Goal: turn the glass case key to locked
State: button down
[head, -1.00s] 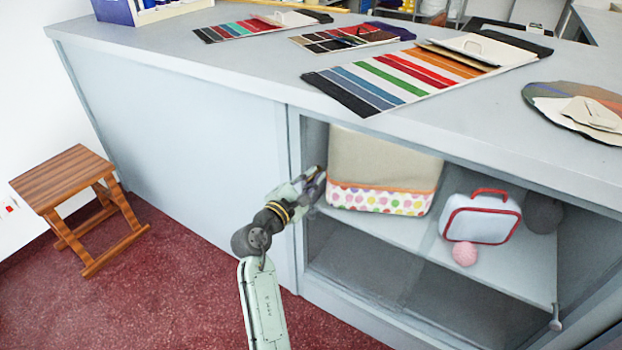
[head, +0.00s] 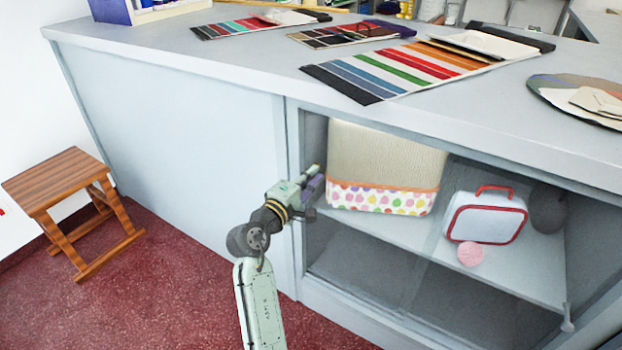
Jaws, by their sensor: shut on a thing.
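The glass case (head: 445,222) is the glazed right part of the grey counter, with its shelf visible through the front. My gripper (head: 313,183) is at the left edge of the glass front, beside the upright frame. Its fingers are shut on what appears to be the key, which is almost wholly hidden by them. I cannot read the key's angle or any lock marking.
Inside the case are a beige bag with a dotted band (head: 383,165), a white case with red trim (head: 487,218) and a pink ball (head: 470,253). Striped swatch cards (head: 410,72) lie on the counter (head: 190,55). A wooden stool (head: 62,180) stands left on open red floor.

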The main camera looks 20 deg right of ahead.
dwell(0.3)
jog(key=c, duration=1.8)
grip_release()
jog(key=v, duration=0.7)
jog(key=shift+s+a, duration=0.2)
